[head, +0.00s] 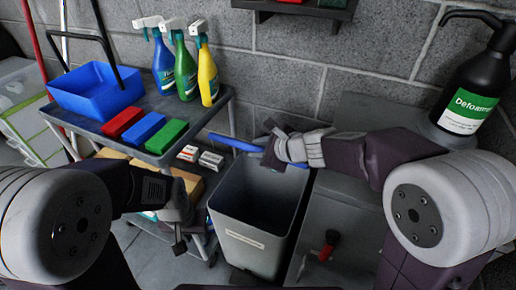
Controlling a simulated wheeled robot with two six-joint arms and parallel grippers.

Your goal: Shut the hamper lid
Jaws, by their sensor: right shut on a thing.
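The hamper is a grey, open-topped bin (252,240) with a pale label on its front, standing on the floor at the centre. Its inside is visible and empty-looking. A blue lid (235,142) shows as a thin strip at the bin's back edge, raised and seen nearly edge-on; part of it is hidden by my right gripper. My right gripper (270,145) is shut on the blue lid above the bin's back rim. My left gripper (179,236) hangs left of the bin, apart from it; its finger gap is unclear.
A grey cart (215,108) at the left carries a blue tub (95,92), spray bottles (185,70) and coloured pads (145,128). A grey cabinet (345,225) with a red-handled tap (328,245) stands right of the bin. A black pump bottle (475,90) stands at right.

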